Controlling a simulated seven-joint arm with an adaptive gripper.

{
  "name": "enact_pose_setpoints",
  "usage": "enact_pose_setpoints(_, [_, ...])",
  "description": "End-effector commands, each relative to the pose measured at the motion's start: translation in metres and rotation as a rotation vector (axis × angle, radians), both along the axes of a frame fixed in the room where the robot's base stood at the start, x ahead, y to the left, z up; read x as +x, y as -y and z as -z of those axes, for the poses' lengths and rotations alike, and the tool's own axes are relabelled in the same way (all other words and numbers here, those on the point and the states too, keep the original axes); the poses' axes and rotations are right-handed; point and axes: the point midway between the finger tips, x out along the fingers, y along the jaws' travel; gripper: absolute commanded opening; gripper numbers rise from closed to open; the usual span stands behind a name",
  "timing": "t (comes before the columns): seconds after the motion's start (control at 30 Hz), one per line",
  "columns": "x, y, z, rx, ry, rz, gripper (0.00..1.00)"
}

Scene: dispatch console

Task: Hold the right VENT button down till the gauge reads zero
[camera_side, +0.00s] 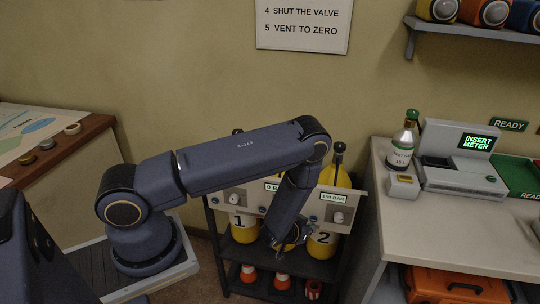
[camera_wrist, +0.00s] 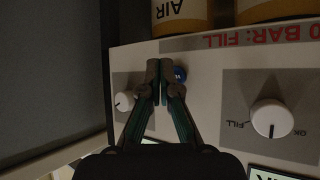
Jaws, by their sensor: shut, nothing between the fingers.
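The right VENT button (camera_side: 313,218) is a small blue disc on the pale panel (camera_side: 357,213), left of a white knob (camera_side: 338,217) in the side view. The gauge (camera_side: 333,198) above it seems to read 150 BAR, in small print. In the wrist view, turned upside down, a blue button marked with a V (camera_wrist: 180,74) shows just beside my fingertips and is partly hidden by them. My gripper (camera_wrist: 159,68) is shut and empty. In the side view my gripper (camera_side: 287,246) is low in front of the panel. I cannot tell whether the fingertips touch the button.
Yellow cylinders marked 1 (camera_side: 240,233) and 2 (camera_side: 323,250) stand in the rack. Wrist-view white knobs flank my fingers, one left (camera_wrist: 124,101), one labelled FILL right (camera_wrist: 271,118). A counter (camera_side: 460,230) with a meter console (camera_side: 462,160) stands to the right.

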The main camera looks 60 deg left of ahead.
Motion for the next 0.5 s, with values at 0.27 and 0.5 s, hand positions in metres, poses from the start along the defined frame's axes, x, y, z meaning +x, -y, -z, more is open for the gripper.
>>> enact_pose_setpoints(0.27, [0.004,-0.0039,-0.0002,0.0,0.001,-0.001,0.0])
enact_pose_setpoints(0.5, [0.0063,-0.0061,-0.0001,0.0,0.001,0.0,0.0])
